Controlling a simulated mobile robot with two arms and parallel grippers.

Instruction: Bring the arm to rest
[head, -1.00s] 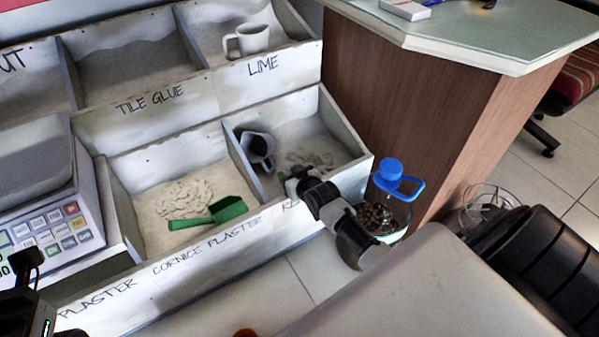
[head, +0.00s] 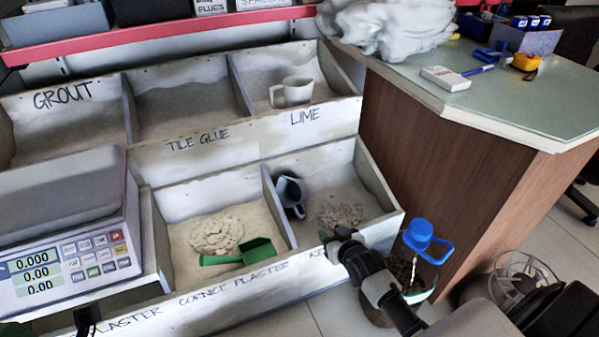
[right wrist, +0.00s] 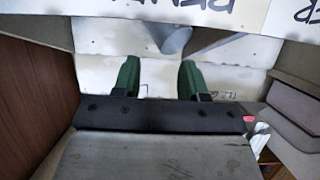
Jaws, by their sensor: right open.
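My right arm (head: 378,285) reaches up from the lower right in the head view, in front of the bin with the dark jug. My right gripper (head: 338,236) is at its far end, small and dark near that bin's front wall. In the right wrist view my right gripper (right wrist: 157,80) shows two green fingers standing well apart. It is open, with nothing between the fingers. I do not make out my left gripper in the head view.
A dark jug (head: 291,196) and a green scoop (head: 240,253) lie in the lower bins. A grey cup (head: 292,92) stands in the lime bin. A scale (head: 70,240) is at left. A blue-handled container (head: 418,236) stands beside my right arm, near the wooden counter (head: 430,150).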

